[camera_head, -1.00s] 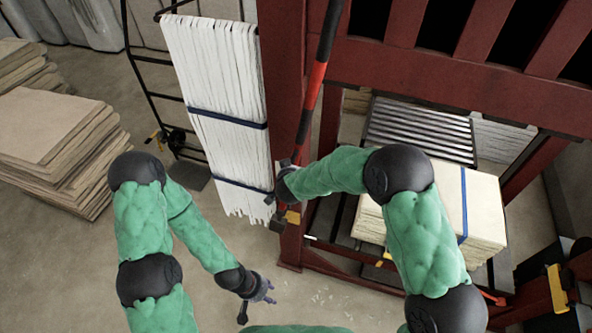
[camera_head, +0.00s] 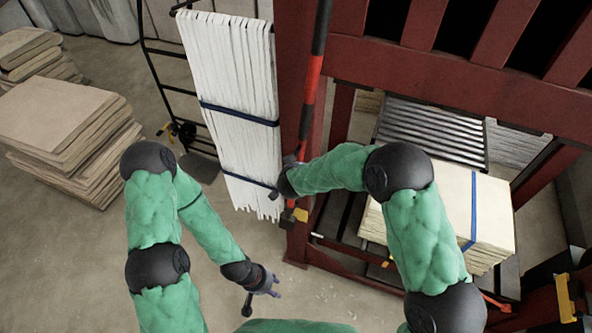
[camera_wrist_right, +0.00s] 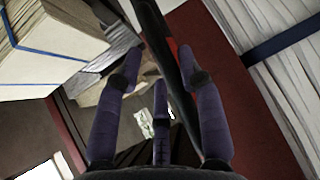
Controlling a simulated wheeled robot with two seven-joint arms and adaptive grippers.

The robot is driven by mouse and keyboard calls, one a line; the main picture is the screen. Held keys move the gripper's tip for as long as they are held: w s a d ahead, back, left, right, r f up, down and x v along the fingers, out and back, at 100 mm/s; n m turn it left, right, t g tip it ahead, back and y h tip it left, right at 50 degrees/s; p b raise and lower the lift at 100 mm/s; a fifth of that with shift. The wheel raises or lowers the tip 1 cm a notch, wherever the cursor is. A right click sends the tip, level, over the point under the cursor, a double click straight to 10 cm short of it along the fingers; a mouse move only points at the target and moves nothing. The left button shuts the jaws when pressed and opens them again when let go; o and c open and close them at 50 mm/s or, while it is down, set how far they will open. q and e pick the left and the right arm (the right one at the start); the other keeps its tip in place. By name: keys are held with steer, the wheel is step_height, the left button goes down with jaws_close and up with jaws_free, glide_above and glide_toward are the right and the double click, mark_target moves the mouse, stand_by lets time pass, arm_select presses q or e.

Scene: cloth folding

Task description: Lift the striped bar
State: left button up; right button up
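The striped bar (camera_head: 312,75), black and red, stands steeply tilted in front of the red frame in the head view. Its lower part goes behind my right wrist. My right gripper (camera_head: 290,205) is at that lower part, mostly hidden by my arm. In the right wrist view, the fingers of my right gripper (camera_wrist_right: 159,62) are spread apart. The bar (camera_wrist_right: 172,48) passes close beside the right-hand finger; I cannot tell whether they touch. My left gripper (camera_head: 270,283) hangs low over the floor, apart from the bar, with fingers apart and nothing in them.
A red frame (camera_head: 430,72) stands behind the bar, with a blue-strapped pale stack (camera_head: 490,215) inside. White strips bound with blue straps (camera_head: 235,85) hang on a black rack (camera_head: 150,60) left of the bar. Pale stacks (camera_head: 60,120) lie at left. Floor between is clear.

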steer(key=shift+s, duration=0.1)
steer(key=v, duration=1.2)
steer(key=shift+f, duration=0.1)
steer(key=s+d+f+g+y+b, duration=0.1)
steer(key=s+d+f+g+b, duration=0.15)
steer(key=d+f+b, duration=0.95)
steer(key=s+a+f+g+b, duration=0.1)
steer(key=s+a+f+b, duration=0.35)
steer(key=f, duration=1.85)
steer(key=s+d+f+g+y+b, duration=0.1)
steer(key=s+d+f+b, duration=0.1)
steer(key=s+f+b, duration=0.4)
steer(key=s+d+f+g+y+b, duration=0.1)
steer(key=s+f+b, duration=0.4)
steer(key=f, duration=0.6)
steer(key=s+d+f+g+y+b, duration=0.1)
steer(key=s+d+f+g+b, duration=0.2)
steer(key=s+f+b, duration=0.3)
step_height(320, 180, down, 4)
steer(key=shift+s+d+r+b, duration=0.15)
steer(key=shift+s+d+b, duration=0.15)
steer(key=shift+b, duration=0.25)
steer(key=shift+g, duration=0.25)
